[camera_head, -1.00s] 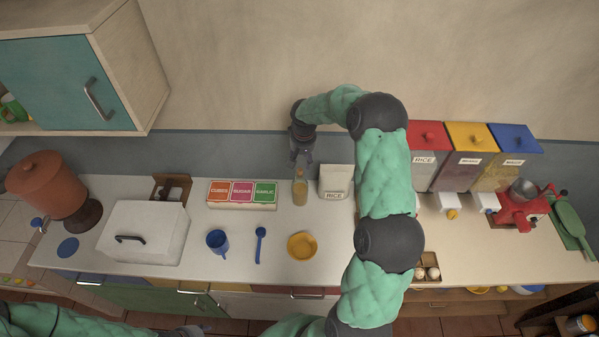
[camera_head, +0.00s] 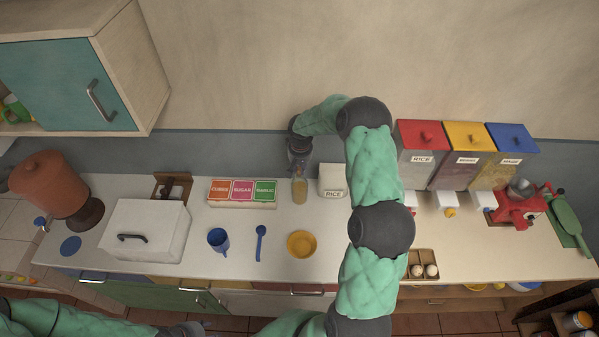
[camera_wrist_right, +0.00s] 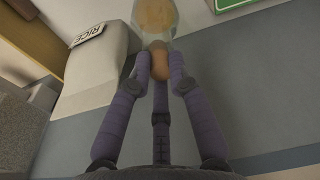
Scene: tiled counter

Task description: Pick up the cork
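The cork (camera_wrist_right: 158,63) is a small brown stopper at the neck of a glass bottle (camera_head: 299,191) with tan contents. The bottle stands upright on the counter, left of the rice bag; it also shows in the right wrist view (camera_wrist_right: 155,20). My right gripper (camera_head: 299,171) is over the bottle's top and hides the cork in the head view. In the wrist view its fingertips (camera_wrist_right: 159,62) lie on both sides of the cork with little or no gap; whether they grip it is unclear. My left gripper (camera_head: 190,330) is at the bottom edge, partly cut off.
A white rice bag (camera_head: 333,180) stands close right of the bottle, and a labelled box (camera_head: 242,204) is to its left. A yellow bowl (camera_head: 301,245), blue spoon (camera_head: 260,243) and blue mug (camera_head: 218,240) are in front. The wall is close behind.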

